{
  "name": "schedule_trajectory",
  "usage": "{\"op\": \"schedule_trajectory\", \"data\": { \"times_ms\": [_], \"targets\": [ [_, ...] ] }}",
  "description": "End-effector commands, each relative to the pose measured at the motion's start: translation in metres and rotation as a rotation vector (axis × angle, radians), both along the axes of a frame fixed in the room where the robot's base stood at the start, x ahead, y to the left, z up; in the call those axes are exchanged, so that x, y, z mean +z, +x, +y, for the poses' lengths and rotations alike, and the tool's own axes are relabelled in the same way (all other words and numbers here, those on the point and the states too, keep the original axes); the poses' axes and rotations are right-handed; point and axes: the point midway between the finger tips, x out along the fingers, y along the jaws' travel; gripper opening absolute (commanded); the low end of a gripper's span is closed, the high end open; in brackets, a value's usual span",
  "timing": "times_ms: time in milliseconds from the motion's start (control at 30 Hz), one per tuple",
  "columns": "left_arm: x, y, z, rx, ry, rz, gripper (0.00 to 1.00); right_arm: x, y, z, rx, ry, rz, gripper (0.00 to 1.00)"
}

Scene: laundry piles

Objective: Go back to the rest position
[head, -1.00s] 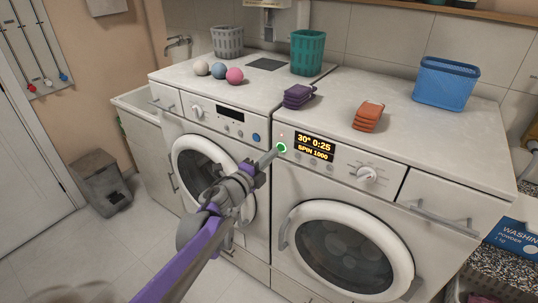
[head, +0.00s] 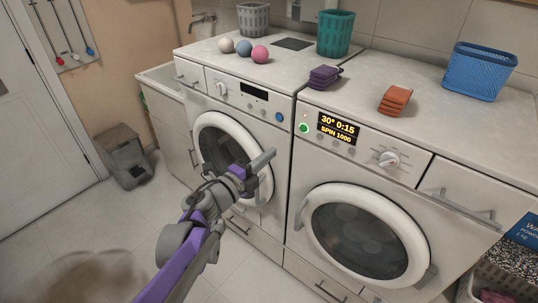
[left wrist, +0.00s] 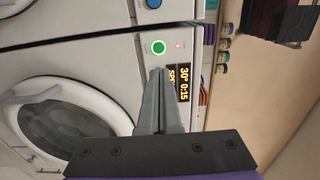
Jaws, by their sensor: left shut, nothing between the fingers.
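My left gripper (head: 262,160) is in front of the left washing machine (head: 262,122) in the head view, below and left of the right machine's lit green button (head: 304,128). It is shut and empty, and does not touch the button. In the left wrist view the shut fingers (left wrist: 160,72) point toward the panel, with the green button (left wrist: 159,48) just beyond their tips. The right machine's display (head: 339,128) reads 30° 0:15 and SPIN 1000. The right machine's round door (head: 404,234) is closed. My right gripper is not in view.
Folded purple cloths (head: 325,77), folded orange cloths (head: 395,100), a blue basket (head: 478,72), a green basket (head: 335,33) and several balls (head: 260,54) sit on the machine tops. A grey bin (head: 123,157) stands at the left. The floor (head: 60,225) beside it is clear.

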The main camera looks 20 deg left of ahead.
Motion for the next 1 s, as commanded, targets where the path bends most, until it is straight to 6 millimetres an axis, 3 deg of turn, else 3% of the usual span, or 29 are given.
{"op": "schedule_trajectory", "data": {
  "times_ms": [467,667,767,833,933,1000],
  "targets": [
    [0.001,0.000,0.001,0.007,-0.007,0.001,0.00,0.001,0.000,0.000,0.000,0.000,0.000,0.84],
    [0.023,-0.014,0.024,0.212,-0.216,0.052,0.00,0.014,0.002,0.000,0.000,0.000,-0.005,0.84],
    [0.023,-0.038,0.047,0.410,-0.441,0.146,0.00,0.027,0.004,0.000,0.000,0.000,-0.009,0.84],
    [0.010,-0.063,0.059,0.551,-0.611,0.245,0.00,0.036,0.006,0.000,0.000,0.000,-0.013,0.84],
    [-0.024,-0.108,0.061,0.735,-0.840,0.429,0.00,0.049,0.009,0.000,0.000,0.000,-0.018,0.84],
    [-0.051,-0.144,0.052,0.847,-0.980,0.580,0.00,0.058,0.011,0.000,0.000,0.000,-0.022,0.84]
  ]
}}
